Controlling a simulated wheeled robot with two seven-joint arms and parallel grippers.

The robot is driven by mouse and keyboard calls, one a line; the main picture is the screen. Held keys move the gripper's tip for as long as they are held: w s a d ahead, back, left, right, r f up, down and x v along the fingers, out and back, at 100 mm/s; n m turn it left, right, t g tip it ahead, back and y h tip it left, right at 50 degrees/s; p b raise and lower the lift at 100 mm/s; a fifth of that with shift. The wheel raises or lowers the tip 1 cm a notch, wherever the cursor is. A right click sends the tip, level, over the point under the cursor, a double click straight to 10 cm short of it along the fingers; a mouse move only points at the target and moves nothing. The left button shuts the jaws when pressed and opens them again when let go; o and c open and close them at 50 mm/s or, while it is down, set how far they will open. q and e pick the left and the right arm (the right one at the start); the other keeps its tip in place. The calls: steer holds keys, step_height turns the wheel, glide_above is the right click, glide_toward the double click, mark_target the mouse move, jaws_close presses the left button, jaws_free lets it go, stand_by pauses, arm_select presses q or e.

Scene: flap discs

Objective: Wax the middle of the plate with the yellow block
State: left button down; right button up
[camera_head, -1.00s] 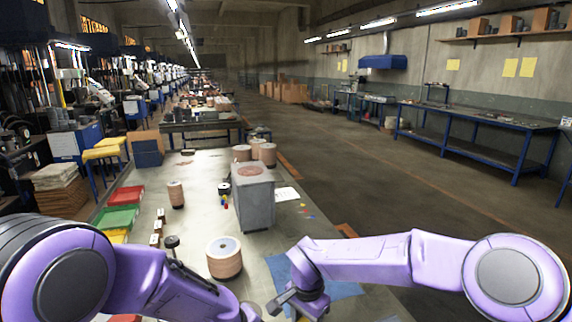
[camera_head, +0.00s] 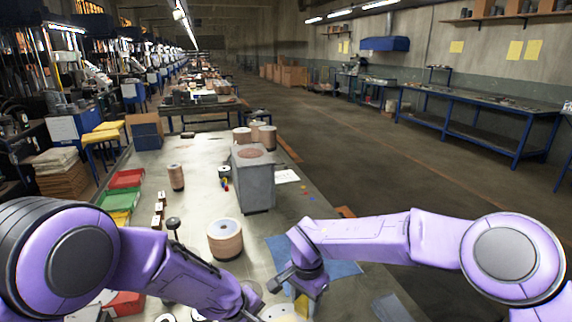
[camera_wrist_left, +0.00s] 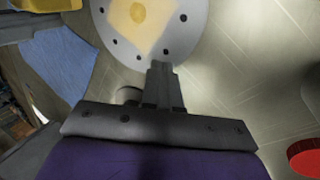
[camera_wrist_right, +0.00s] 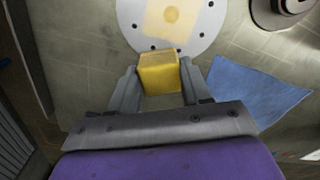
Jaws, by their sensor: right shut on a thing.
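The plate (camera_head: 283,313) is a pale round disc with small holes near its rim. It shows at the bottom of the head view, partly cut off. In the left wrist view (camera_wrist_left: 188,42) and right wrist view (camera_wrist_right: 208,22) a pale yellow square with a darker yellow round spot covers its middle. My right gripper (camera_wrist_right: 160,80) is shut on the yellow block (camera_wrist_right: 158,74), at the plate's near rim in that view. The block also shows in the head view (camera_head: 301,305). My left gripper (camera_wrist_left: 160,70) has its fingers together at the plate's rim; contact is unclear.
A blue cloth (camera_head: 340,268) lies beside the plate. A stack of discs (camera_head: 225,240) and a grey box-shaped machine (camera_head: 254,185) stand further back on the table. Red, green and yellow bins (camera_head: 118,200) line the left edge. A red round thing (camera_wrist_left: 305,160) lies near my left gripper.

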stand_by(0.4)
steer(key=shift+w+a, duration=0.35)
steer(key=shift+a, duration=0.55)
steer(key=shift+w+a, duration=0.3)
steer(key=shift+a, duration=0.55)
steer(key=shift+w+a, duration=0.35)
steer(key=shift+a, duration=0.55)
steer(key=shift+f, duration=2.3)
steer(key=shift+s, duration=0.1)
